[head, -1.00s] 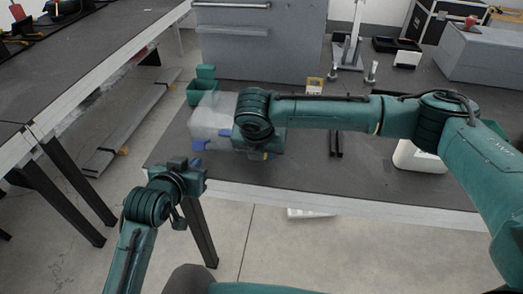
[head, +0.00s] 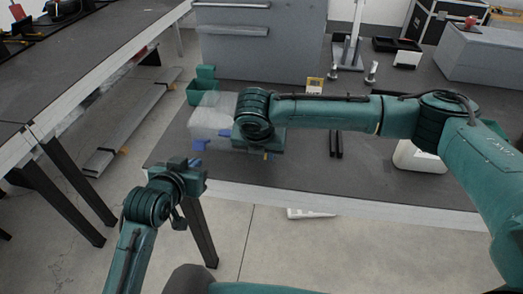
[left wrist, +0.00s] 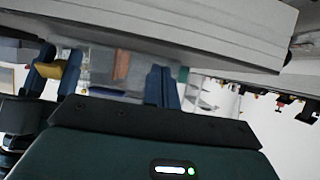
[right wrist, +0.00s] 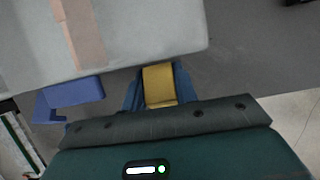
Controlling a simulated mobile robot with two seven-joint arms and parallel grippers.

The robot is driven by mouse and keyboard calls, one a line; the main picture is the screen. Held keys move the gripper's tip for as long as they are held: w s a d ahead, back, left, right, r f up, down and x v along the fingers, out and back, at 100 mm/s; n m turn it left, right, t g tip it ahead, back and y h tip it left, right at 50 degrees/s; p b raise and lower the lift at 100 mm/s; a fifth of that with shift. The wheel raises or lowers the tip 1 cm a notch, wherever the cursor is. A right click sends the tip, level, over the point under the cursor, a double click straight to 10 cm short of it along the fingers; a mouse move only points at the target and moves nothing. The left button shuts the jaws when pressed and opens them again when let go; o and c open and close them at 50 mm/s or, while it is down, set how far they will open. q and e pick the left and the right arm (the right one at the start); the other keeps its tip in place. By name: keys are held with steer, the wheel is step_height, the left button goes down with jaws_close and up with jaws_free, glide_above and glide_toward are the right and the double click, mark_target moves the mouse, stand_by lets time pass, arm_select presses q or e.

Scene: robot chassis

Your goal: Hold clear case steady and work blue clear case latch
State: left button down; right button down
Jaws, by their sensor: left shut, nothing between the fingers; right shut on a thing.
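The clear case (head: 212,119) sits near the left front corner of the grey table, and its pale surface fills the upper left of the right wrist view (right wrist: 130,35). A blue latch (head: 200,145) sticks out at its front edge and shows in the right wrist view (right wrist: 72,97). My right gripper (right wrist: 158,88) is shut on a yellow piece (right wrist: 159,84) at the case's edge, which is partly hidden by the fingers. My left gripper (head: 198,172) is shut and empty, in front of and below the case, apart from it. Its fingers show in the left wrist view (left wrist: 161,88).
A green bin (head: 201,92) stands behind the case. A grey cabinet (head: 260,50) is at the back. The table's front edge (head: 340,205) runs between my arms. Another bench is on the left.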

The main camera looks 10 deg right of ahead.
mark_target(198, 147)
arm_select(q)
steer(key=shift+w+r, duration=0.1)
stand_by(0.4)
steer(key=shift+w+d+r, duration=0.25)
steer(key=shift+w+r, duration=0.1)
steer(key=shift+w, duration=0.2)
steer(key=shift+w+d+r, duration=0.3)
steer(key=shift+w, duration=0.3)
steer(key=shift+w+d+r, duration=0.25)
steer(key=shift+w+r, duration=0.1)
steer(key=shift+w, duration=0.2)
steer(key=shift+s, duration=0.1)
steer(key=v, duration=0.6)
steer(key=shift+s+a+r, duration=0.15)
steer(key=shift+s, duration=0.05)
arm_select(e)
steer(key=c, duration=1)
jaws_free()
steer(key=shift+r, duration=0.1)
